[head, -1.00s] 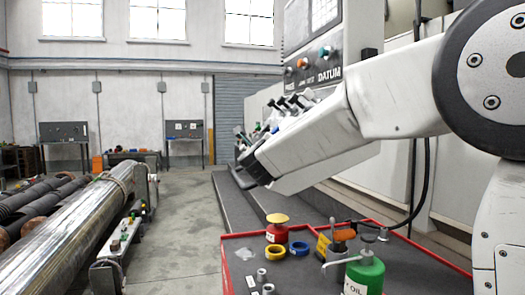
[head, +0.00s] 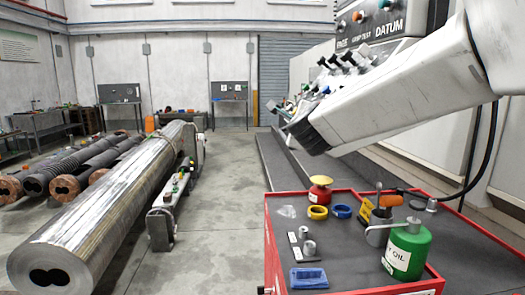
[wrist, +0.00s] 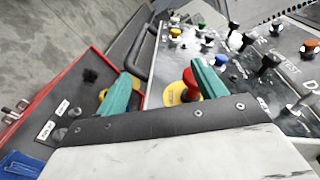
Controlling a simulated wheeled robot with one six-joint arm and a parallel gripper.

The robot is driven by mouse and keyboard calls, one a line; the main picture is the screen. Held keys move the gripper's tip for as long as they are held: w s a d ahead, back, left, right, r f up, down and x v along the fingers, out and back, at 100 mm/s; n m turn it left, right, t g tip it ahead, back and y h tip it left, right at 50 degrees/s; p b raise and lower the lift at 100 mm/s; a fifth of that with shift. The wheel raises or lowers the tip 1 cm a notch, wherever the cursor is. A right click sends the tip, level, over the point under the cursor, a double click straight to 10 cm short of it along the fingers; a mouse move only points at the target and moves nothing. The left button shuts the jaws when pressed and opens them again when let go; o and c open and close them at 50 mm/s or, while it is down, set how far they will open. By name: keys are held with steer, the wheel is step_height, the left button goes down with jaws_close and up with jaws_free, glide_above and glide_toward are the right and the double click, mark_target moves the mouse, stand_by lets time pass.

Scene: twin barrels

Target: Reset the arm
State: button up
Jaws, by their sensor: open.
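My arm reaches in from the right in the head view, its pale forearm slanting down to the left. My gripper (wrist: 163,88) is open, with two teal fingers spread apart and nothing held between them in the wrist view. In the head view the dark end of the arm hangs in front of the control panel (head: 372,32), above the grey step and behind the red-edged cart; the fingers are not clear there. In the wrist view the panel (wrist: 232,62) with its knobs and a red button (wrist: 190,84) lies beyond the fingers.
The red-edged cart (head: 268,238) carries a green oil can (head: 407,250), a red pot (head: 320,192), yellow and blue rings, and a blue block (head: 308,278). A long twin-bore barrel (head: 110,210) lies at left. Open floor (head: 222,205) runs between them.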

steer(key=s+a+f+n+g+y, duration=0.25)
steer(key=s+f+n+g, duration=0.25)
steer(key=s+f+n, duration=0.3)
steer(key=s+a+f+n+g+y, duration=0.1)
steer(key=s+f+n+g+y, duration=0.3)
steer(key=s+n, duration=0.45)
steer(key=s+d+f+n+g+h, duration=0.1)
steer(key=s+d, duration=0.3)
steer(key=s, duration=0.5)
steer(key=s+d+f+n+g+h, duration=0.2)
steer(key=s+d, duration=0.3)
steer(key=s, duration=0.4)
steer(key=s+d+f+n+g+h, duration=0.2)
steer(key=s+d+f+n+g, duration=0.1)
steer(key=s, duration=0.6)
steer(key=shift+d+f, duration=0.25)
steer(key=shift+d, duration=0.65)
